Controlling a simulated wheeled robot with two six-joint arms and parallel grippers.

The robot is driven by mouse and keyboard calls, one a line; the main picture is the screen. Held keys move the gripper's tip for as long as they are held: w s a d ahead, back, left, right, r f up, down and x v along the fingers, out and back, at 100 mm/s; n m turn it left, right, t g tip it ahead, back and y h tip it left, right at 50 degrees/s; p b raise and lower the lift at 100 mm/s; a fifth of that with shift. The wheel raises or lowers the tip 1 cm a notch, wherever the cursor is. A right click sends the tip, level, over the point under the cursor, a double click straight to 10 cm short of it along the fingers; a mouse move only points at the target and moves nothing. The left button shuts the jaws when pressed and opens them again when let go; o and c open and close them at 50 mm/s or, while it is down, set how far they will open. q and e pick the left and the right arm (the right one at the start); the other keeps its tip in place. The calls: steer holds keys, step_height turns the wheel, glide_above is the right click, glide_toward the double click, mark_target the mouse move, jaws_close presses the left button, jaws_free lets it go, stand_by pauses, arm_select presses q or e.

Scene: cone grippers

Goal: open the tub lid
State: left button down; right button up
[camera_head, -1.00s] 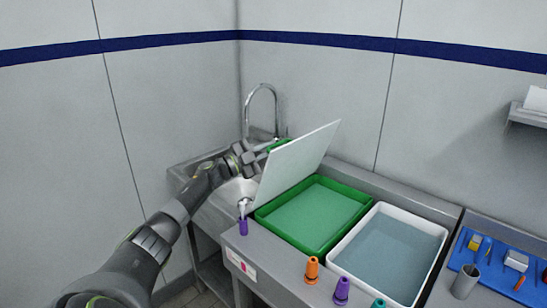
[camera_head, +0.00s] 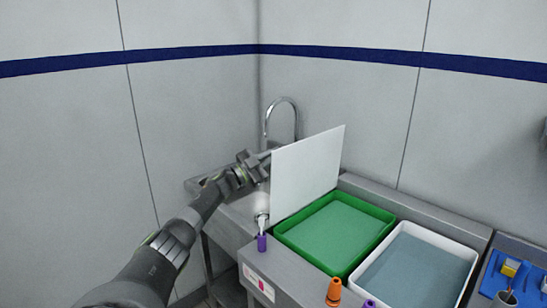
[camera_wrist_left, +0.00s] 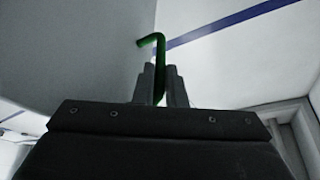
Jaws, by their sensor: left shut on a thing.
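The green tub (camera_head: 350,266) sits on the counter in the head view, its inside a lighter green. Its pale lid (camera_head: 308,170) stands steeply raised along the tub's left edge, with its flat face towards me. My left gripper (camera_head: 264,159) is behind the lid's left edge, its fingertips hidden there. In the left wrist view the fingers (camera_wrist_left: 160,84) are shut on the green lid handle (camera_wrist_left: 160,52), a bent bar beside the lid's grey face (camera_wrist_left: 85,50). My right gripper is not in view.
A white tub (camera_head: 468,262) stands right of the green one. A sink with a tall tap (camera_head: 283,101) lies behind the lid. A purple bottle (camera_head: 262,243) and an orange one (camera_head: 334,291) stand along the counter's front. A blue tray (camera_head: 500,262) is at the right.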

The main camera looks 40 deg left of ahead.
arm_select(q)
steer(key=shift+r, duration=0.25)
steer(key=c, duration=1.5)
jaws_free()
steer(key=shift+d, duration=0.1)
steer(key=shift+s+f, duration=0.1)
steer(key=shift+f, duration=0.05)
steer(key=shift+s+f, duration=0.15)
steer(key=shift+b+v, duration=1.7)
steer(key=shift+v, duration=6.75)
